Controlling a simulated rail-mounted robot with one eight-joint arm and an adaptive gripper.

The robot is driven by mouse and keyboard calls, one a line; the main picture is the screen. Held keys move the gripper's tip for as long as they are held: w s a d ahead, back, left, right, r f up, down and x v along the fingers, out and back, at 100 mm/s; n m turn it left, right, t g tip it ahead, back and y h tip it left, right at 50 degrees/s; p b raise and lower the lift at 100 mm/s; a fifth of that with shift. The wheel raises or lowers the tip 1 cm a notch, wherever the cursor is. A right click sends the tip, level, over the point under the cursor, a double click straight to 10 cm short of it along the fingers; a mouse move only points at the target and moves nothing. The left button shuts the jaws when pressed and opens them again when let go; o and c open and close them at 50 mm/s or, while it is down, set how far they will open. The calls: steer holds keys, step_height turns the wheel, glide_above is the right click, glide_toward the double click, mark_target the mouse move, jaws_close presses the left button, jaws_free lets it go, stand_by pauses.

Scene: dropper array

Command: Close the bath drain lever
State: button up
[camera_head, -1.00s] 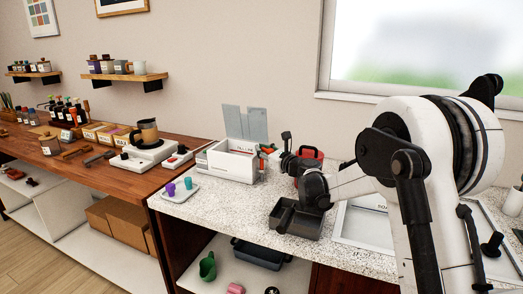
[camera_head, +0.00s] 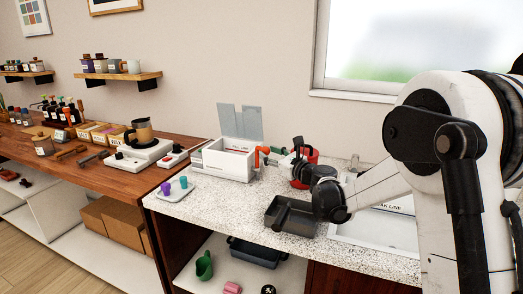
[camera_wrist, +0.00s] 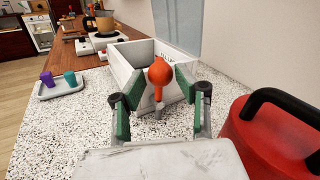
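The bath is an open white box (camera_head: 226,163) marked "FILL LINE", with a raised grey panel behind it. Its orange-red drain lever (camera_wrist: 158,74), with a round knob and narrow stem, stands at the near side of the box in the wrist view. In the head view the orange lever (camera_head: 258,154) shows at the box's right end. My gripper (camera_wrist: 159,97) is open, its green-padded fingers spread on either side of the lever in the picture. I see no clear contact. The lever's lower base is partly hidden.
A red container with a black handle (camera_wrist: 272,140) is close on the right. A small tray with purple and teal cups (camera_wrist: 60,88) lies left of the box. A dark bin (camera_head: 291,216) and a sink (camera_head: 380,229) are in front. Speckled counter is clear between.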

steer(key=v, duration=0.5)
steer(key=o, duration=0.3)
steer(key=shift+d, duration=0.1)
steer(key=shift+o, duration=0.2)
steer(key=s+d+n+g+y+p, duration=0.1)
steer(key=d+n, duration=0.2)
steer(key=n, duration=1)
steer(key=s+d+n+g+y, duration=0.1)
steer(key=d+n+g+y, duration=0.15)
steer(key=n, duration=0.95)
steer(key=shift+t+h, duration=0.35)
steer(key=shift+h, duration=0.1)
steer(key=x, duration=1.3)
steer(key=shift+w+a, duration=0.1)
jaws_close()
